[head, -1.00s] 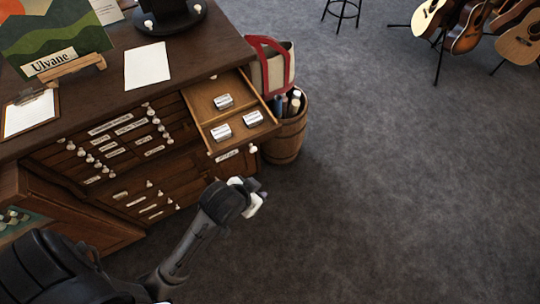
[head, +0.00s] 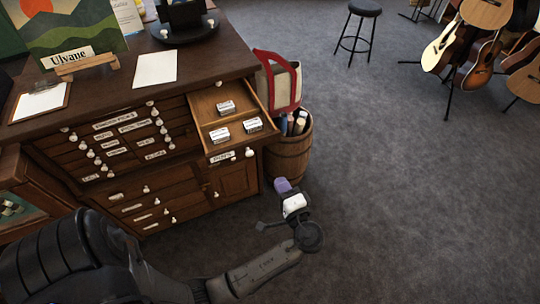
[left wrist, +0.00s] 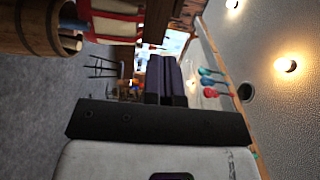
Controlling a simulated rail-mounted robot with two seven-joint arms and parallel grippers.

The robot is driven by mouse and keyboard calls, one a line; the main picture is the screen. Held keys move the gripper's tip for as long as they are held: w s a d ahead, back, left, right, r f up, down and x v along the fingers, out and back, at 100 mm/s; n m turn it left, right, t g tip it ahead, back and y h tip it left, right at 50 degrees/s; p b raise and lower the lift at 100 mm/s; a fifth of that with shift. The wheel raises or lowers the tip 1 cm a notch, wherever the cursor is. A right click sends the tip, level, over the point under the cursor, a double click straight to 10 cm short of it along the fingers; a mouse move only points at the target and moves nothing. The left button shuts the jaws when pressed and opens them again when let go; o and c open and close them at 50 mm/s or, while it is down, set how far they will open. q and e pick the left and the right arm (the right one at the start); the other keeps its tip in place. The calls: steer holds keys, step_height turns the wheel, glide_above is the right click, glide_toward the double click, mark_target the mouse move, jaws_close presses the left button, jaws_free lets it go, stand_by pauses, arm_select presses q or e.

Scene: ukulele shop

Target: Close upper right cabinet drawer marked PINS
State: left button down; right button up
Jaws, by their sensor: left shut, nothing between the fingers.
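The upper right drawer (head: 206,103) of the brown cabinet (head: 95,95) stands pulled out in the head view. Its front carries a small label (head: 222,157), too small to read surely, and pale knobs. Several small labelled boxes (head: 225,107) lie inside it. My left gripper (head: 283,186) is in front of and below the drawer front, to its right, apart from it. Its fingers are shut and empty; they also show in the left wrist view (left wrist: 166,78). The drawer is not seen in the left wrist view. My right gripper is not in view.
A wooden barrel (head: 290,157) with rolled items stands against the cabinet's right side, close behind my left gripper. A red and cream bag (head: 283,82) is behind it. A stool (head: 364,9) and guitars (head: 474,60) stand farther right. The grey floor (head: 400,200) between is clear.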

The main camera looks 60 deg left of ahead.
arm_select(q)
steer(key=a, duration=0.4)
steer(key=w+a, duration=0.1)
steer(key=a, duration=0.3)
steer(key=w+a, duration=0.1)
steer(key=a, duration=0.3)
steer(key=shift+w+a, duration=0.1)
steer(key=shift+w, duration=0.15)
steer(key=shift+w+a, duration=0.15)
steer(key=shift+a, duration=0.6)
steer(key=shift+a, duration=0.15)
steer(key=shift+a+f, duration=0.1)
steer(key=shift+a, duration=0.15)
steer(key=b, duration=0.2)
glide_toward(231, 94)
steer(key=a+b, duration=0.2)
steer(key=a, duration=0.1)
steer(key=w+a+b, duration=0.1)
steer(key=a+b, duration=0.1)
steer(key=a, duration=0.1)
steer(key=w+a+r+b, duration=0.1)
steer(key=a+b, duration=0.1)
steer(key=a, duration=0.2)
steer(key=shift+w+a+r, duration=0.1)
steer(key=shift+f, duration=0.3)
